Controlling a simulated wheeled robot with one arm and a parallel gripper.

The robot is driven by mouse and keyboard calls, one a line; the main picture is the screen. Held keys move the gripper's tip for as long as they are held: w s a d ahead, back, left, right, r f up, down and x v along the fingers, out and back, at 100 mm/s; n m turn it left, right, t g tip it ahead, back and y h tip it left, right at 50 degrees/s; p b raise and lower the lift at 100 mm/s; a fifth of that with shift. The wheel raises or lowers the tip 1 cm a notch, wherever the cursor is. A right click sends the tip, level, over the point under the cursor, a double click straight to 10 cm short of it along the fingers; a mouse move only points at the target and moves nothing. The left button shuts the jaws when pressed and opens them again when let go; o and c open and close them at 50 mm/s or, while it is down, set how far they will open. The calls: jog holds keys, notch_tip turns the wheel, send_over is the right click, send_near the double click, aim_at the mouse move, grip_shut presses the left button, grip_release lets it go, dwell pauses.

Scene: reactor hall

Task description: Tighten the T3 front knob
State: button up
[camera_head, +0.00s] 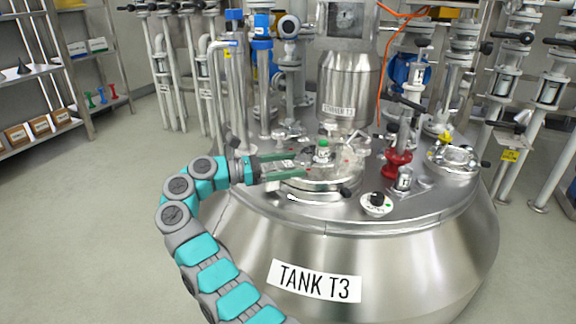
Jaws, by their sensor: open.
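The steel tank T3 (440,255) stands in the middle, with a label reading TANK T3 (315,281) on its front. A round lid (330,172) with small fittings around its rim sits on top. A small dark knob (345,192) shows at the lid's front rim; I cannot tell for certain that it is the front knob, or how tight it is. My gripper (300,164) reaches in from the left over the lid's left part. Its two green fingers are apart and point right, with nothing seen between them. The fingers hide part of the lid's left rim.
A black dial on a white disc (376,204) sits right of the lid. A red valve (396,162) and a sight glass (455,158) stand farther right. A steel vessel (347,90) rises behind the lid. Pipes crowd the back. Shelves (75,60) stand left; the left floor is clear.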

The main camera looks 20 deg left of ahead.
jog(key=shift+s+a, duration=0.25)
jog(key=shift+a, duration=0.1)
